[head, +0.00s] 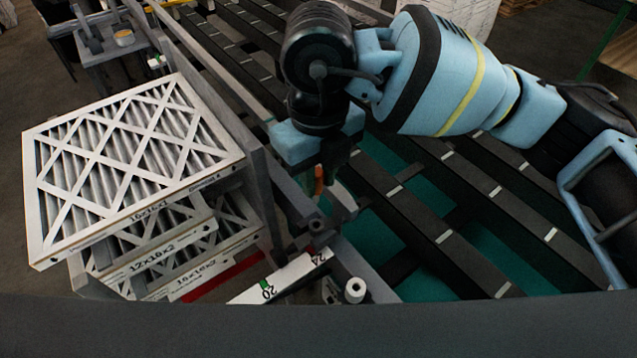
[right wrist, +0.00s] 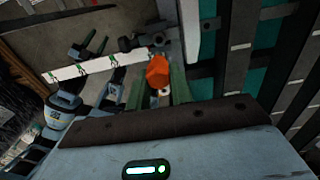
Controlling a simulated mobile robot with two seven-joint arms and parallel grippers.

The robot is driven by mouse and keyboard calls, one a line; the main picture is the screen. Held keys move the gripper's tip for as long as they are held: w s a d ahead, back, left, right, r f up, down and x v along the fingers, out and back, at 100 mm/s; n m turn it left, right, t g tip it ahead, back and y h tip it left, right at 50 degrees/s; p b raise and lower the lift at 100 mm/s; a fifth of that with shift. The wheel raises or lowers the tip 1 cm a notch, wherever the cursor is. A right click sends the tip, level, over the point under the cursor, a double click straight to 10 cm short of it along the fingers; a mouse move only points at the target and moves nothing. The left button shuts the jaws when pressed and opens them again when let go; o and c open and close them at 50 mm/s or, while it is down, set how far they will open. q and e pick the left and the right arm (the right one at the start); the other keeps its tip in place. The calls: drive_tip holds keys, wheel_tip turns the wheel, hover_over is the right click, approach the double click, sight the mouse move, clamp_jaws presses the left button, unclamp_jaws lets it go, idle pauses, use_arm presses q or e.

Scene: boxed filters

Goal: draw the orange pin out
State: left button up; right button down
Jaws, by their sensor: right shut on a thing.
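The orange pin (right wrist: 158,72) shows its head in the right wrist view, between the fingers of my right gripper (right wrist: 158,92). In the head view a thin strip of the orange pin (head: 318,180) shows just below my right gripper (head: 330,180), beside the conveyor's side rail. My right gripper is shut on the pin. The pin's lower part is hidden, so I cannot tell how far it sits in its hole.
A stack of white-framed pleated filters (head: 130,165) stands left of the rail. The dark slatted conveyor (head: 430,220) runs under my right arm.

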sight(318, 174)
drive_tip(key=shift+r, duration=2.3)
drive_tip(key=shift+f, duration=0.1)
